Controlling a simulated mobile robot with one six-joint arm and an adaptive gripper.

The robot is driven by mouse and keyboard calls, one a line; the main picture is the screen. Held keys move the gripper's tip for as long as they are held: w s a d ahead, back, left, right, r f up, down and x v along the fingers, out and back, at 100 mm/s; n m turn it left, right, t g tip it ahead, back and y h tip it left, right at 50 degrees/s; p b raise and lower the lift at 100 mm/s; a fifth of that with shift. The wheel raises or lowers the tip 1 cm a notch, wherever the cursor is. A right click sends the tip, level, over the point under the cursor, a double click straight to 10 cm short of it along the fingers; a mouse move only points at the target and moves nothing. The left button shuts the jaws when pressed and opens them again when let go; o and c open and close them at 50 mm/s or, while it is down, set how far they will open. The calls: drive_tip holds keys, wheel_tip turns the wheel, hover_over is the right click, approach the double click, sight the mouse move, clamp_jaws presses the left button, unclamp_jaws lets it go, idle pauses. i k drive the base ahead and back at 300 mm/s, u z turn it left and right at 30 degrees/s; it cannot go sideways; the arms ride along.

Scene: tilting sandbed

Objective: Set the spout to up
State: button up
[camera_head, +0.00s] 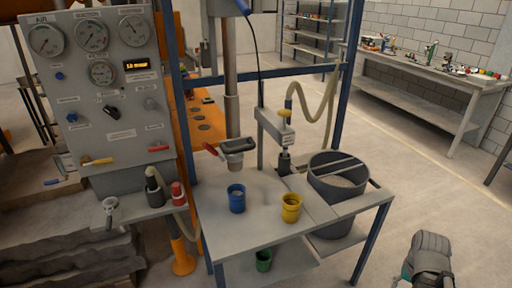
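I cannot tell for certain which part is the spout. A grey slanted block (275,127) sits on a thin upright post at the back of the grey work table (262,229). A yellow-topped fitting (285,113) with a beige hose is beside it. To its left, a thick vertical pipe (231,95) comes down to a dark-collared outlet (236,158) with a red lever (211,149). My gripper (425,274) is at the bottom right, dark with a teal part, in front of the table and apart from everything. Its fingers are not clear.
A blue cup (236,199) and a yellow cup (291,208) stand on the table. A dark bucket (338,179) is at its right, a green cup (264,261) on the lower shelf. A gauge panel (95,100) is at left. The right floor is clear.

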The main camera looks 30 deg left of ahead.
sight(233, 149)
drive_tip(key=z, duration=0.4)
drive_tip(key=k, duration=1.2)
drive_tip(key=u, duration=0.95)
drive_tip(key=i, duration=1)
